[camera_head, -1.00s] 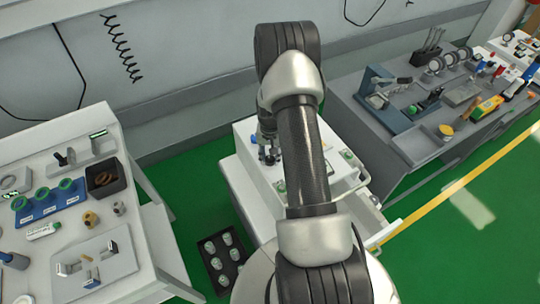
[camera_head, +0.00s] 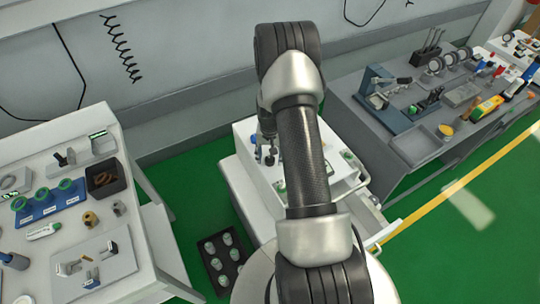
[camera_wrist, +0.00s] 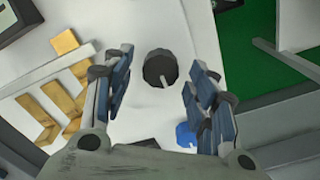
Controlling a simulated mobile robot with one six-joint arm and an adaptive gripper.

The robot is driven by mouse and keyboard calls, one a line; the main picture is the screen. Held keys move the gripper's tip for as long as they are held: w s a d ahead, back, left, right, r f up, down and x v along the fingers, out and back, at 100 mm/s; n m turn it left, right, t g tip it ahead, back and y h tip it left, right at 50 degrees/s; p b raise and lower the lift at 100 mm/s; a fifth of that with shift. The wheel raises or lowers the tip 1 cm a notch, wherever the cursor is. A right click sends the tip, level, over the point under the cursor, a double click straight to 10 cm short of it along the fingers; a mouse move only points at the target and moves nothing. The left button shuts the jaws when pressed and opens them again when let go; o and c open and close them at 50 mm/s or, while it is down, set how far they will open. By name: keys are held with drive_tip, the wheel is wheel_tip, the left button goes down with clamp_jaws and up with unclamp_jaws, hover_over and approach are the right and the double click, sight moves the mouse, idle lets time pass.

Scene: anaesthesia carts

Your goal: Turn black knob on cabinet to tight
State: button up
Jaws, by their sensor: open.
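The black knob (camera_wrist: 160,68) is on the white cabinet top and shows in the wrist view, between and just beyond my fingertips. It has a pale pointer line toward its lower edge. My gripper (camera_wrist: 157,75) is open, with one blue-padded finger to each side of the knob and no clear contact. In the head view my gripper (camera_head: 267,150) is mostly hidden by my arm, over the white cabinet (camera_head: 243,135). The knob cannot be made out there.
A blue round part (camera_wrist: 185,134) sits close to the right finger, and brass-coloured blocks (camera_wrist: 50,100) lie to the left. A white bench (camera_head: 75,150) with parts stands left, a grey bench (camera_head: 385,150) right. A black tray (camera_head: 222,258) of cups is on the green floor.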

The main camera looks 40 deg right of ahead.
wheel_tip(320, 180, up, 12)
idle(0.4)
idle(0.4)
drive_tip(key=s+a+r+n+t, duration=0.1)
drive_tip(key=s+a+r+n, duration=0.1)
drive_tip(key=a+r, duration=0.7)
drive_tip(key=s+a+r+n+t, duration=0.1)
drive_tip(key=s+a+r+n, duration=0.15)
drive_tip(key=a+r, duration=0.7)
drive_tip(key=s+a+r+n+t, duration=0.1)
drive_tip(key=s+a+r, duration=0.3)
drive_tip(key=s, duration=0.4)
drive_tip(key=s+a+r+n+t, duration=0.1)
drive_tip(key=s+a+r+n, duration=0.2)
drive_tip(key=s, duration=0.4)
drive_tip(key=shift+s+a+r+n+t, duration=0.35)
drive_tip(key=shift+a+n, duration=0.2)
drive_tip(key=shift+a, duration=0.5)
drive_tip(key=shift+c, duration=0.5)
